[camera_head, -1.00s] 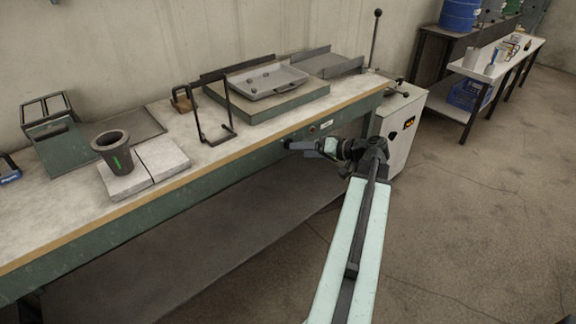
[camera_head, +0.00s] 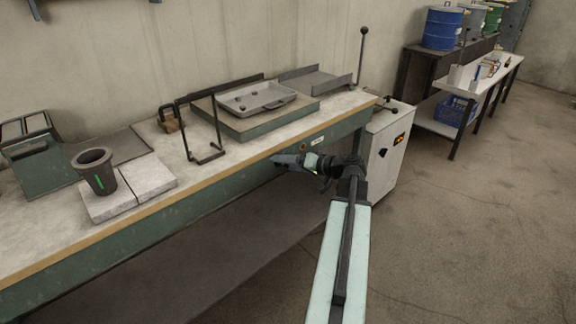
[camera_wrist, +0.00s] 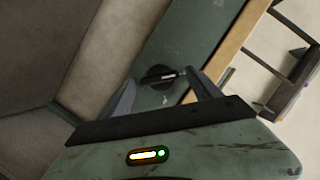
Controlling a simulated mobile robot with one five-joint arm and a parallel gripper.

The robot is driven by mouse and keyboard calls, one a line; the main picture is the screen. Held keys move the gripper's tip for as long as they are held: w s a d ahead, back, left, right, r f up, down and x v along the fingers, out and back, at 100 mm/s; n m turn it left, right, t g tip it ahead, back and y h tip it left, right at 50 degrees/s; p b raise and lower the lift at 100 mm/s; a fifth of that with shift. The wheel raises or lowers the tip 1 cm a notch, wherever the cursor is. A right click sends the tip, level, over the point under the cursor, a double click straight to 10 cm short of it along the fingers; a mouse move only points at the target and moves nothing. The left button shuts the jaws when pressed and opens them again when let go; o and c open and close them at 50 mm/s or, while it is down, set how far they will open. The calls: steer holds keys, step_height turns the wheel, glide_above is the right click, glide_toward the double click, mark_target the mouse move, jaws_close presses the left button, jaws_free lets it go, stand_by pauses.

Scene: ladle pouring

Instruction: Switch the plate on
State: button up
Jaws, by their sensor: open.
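The plate (camera_head: 232,133) is a green slab on the workbench, with a grey tray (camera_head: 262,103) holding several small dark lumps on top. In the wrist view a black knob (camera_wrist: 160,76) with a pale pointer mark, turned toward the right of the picture, sits on the green bench front. My gripper (camera_head: 276,160) is open at the bench front, below the plate; its fingers also show in the wrist view (camera_wrist: 166,84). The knob appears between the two spread fingertips; I cannot tell whether they touch it. The knob is not clear in the head view.
A dark crucible (camera_head: 97,170) stands on pale slabs (camera_head: 146,178) at left. A black metal frame (camera_head: 207,157) stands on the bench before the plate. A grey cabinet (camera_head: 385,160) with a lever is right of the bench. The floor (camera_head: 450,220) at right is clear.

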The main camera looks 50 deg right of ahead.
steer(key=c, duration=1.4)
steer(key=shift+f+b, duration=0.1)
steer(key=shift+b, duration=0.2)
steer(key=m+t+y+b, duration=0.1)
steer(key=m+b, duration=0.1)
steer(key=m+y+b, duration=0.1)
steer(key=m+b, duration=0.1)
steer(key=f+m+t+b, duration=0.1)
steer(key=m+b, duration=0.2)
steer(key=shift+d+t+y, duration=0.15)
steer(key=shift+t+y, duration=0.15)
steer(key=shift+y, duration=0.1)
steer(key=m+b, duration=0.1)
steer(key=m, duration=0.1)
steer(key=m+t+b, duration=0.1)
steer(key=b, duration=0.1)
steer(key=m+t+b, duration=0.1)
steer(key=m, duration=0.1)
steer(key=shift+f+m, duration=0.25)
steer(key=shift+m, duration=0.05)
steer(key=shift+a+m+t+h+b, duration=0.1)
steer(key=shift+m+t+h+b, duration=0.2)
steer(key=shift+m+b, duration=0.6)
steer(key=shift+a+m+t+h+b, duration=0.15)
steer(key=shift+m+t+b, duration=0.3)
steer(key=shift+m, duration=0.75)
steer(key=shift+r+h, duration=0.1)
steer(key=shift+h, duration=0.15)
